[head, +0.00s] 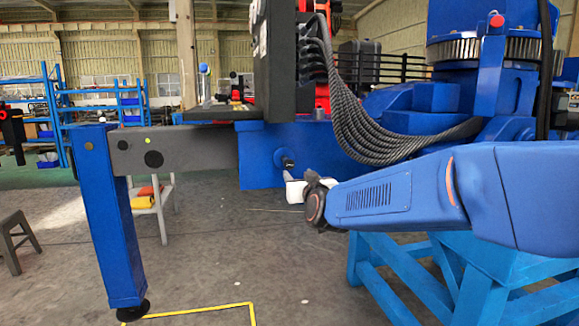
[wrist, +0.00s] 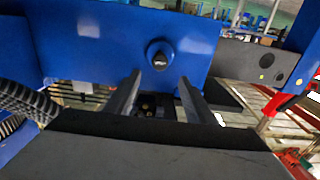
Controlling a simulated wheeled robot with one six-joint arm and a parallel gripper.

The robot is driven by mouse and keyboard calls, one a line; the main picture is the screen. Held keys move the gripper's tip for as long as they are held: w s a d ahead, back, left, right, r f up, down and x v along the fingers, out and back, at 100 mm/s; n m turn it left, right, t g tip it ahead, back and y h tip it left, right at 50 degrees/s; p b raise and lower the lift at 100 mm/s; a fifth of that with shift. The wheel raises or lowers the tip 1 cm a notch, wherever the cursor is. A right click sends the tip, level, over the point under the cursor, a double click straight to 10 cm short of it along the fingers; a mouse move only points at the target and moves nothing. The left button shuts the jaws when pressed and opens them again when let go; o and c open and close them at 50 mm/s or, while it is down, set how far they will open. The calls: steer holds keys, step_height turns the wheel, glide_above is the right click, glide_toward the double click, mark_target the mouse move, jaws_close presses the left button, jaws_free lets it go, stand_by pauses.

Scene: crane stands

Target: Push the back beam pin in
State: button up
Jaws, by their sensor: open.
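The back beam pin (head: 287,163) is a small dark knob sticking out of the side of the blue beam housing (head: 255,150), where the grey beam (head: 190,149) enters it. In the wrist view the pin (wrist: 159,57) shows as a dark round end in a blue ring on the blue housing (wrist: 110,45). My gripper (wrist: 160,88) is open and empty. Its two dark fingers point at the housing, with the pin just beyond and between their tips in the picture. No contact shows. In the head view my arm's end is just below and right of the pin; the fingers are hard to make out.
A blue outrigger leg (head: 110,220) stands at the left end of the grey beam. Thick dark cables (head: 365,125) hang above my arm. A blue stand (head: 400,270) is below. A white shelf (head: 160,205) and a stool (head: 17,238) stand on the open floor at left.

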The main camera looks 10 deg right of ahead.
mark_target(290, 165)
steer(key=w, duration=1.3)
steer(key=shift+w, duration=0.2)
steer(key=shift+c, duration=0.3)
jaws_close()
steer(key=shift+w, duration=2.4)
steer(key=shift+r, duration=0.1)
steer(key=shift+o, duration=0.3)
jaws_free()
steer(key=shift+w, duration=0.1)
steer(key=s, duration=1.7)
steer(key=shift+s, duration=0.25)
